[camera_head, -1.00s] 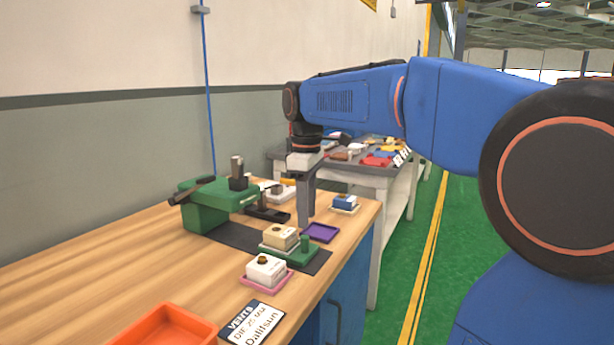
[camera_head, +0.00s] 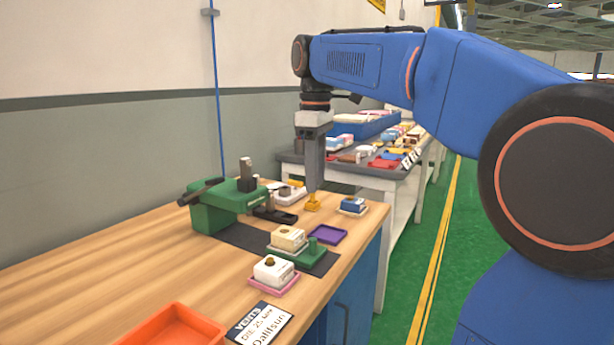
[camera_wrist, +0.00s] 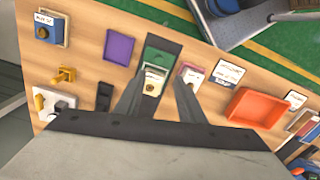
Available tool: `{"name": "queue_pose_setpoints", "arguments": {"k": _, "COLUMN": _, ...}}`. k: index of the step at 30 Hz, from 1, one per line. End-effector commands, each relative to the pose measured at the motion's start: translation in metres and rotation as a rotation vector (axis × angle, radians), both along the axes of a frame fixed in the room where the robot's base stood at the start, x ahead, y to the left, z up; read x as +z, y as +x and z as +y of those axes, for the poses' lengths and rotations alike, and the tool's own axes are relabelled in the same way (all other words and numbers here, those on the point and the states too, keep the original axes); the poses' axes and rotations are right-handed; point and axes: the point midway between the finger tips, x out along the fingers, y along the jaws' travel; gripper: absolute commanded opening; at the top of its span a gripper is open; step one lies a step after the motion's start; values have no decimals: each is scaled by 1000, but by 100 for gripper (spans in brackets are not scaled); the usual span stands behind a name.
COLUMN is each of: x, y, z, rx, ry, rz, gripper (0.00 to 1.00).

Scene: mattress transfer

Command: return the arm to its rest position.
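My gripper (camera_head: 315,188) hangs pointing down above the wooden bench (camera_head: 150,262), at the end of my blue arm. Its fingers look like one plate from the side in the head view. In the wrist view the two fingers of my gripper (camera_wrist: 161,77) stand apart with nothing held between them. A yellow piece (camera_head: 313,203) stands on the bench just below the fingertips, apart from them. It also shows left of the fingers in the wrist view (camera_wrist: 64,76).
A green press (camera_head: 215,207), a cream block (camera_head: 288,239) on a green fixture, a white block (camera_head: 273,270) on a pink tray, a purple tray (camera_head: 327,234), a blue block (camera_head: 353,204) and an orange tray (camera_head: 178,328) stand on the bench. A loaded grey table (camera_head: 350,172) is behind.

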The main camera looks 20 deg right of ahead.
Motion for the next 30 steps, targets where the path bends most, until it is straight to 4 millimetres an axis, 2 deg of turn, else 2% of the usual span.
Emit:
{"name": "queue_pose_setpoints", "arguments": {"k": 7, "x": -2, "y": -3, "z": 0, "rx": -9, "ry": 0, "rz": -6, "gripper": 36}}
{"name": "queue_pose_setpoints", "arguments": {"k": 11, "x": -13, "y": -20, "z": 1, "rx": -58, "ry": 0, "rz": -32, "gripper": 36}}
{"name": "queue_pose_setpoints", "arguments": {"k": 20, "x": -75, "y": -86, "z": 4, "rx": -287, "ry": 19, "rz": -146, "gripper": 36}}
{"name": "queue_pose_setpoints", "arguments": {"k": 30, "x": -166, "y": -160, "z": 7, "rx": -553, "ry": 77, "rz": -277, "gripper": 36}}
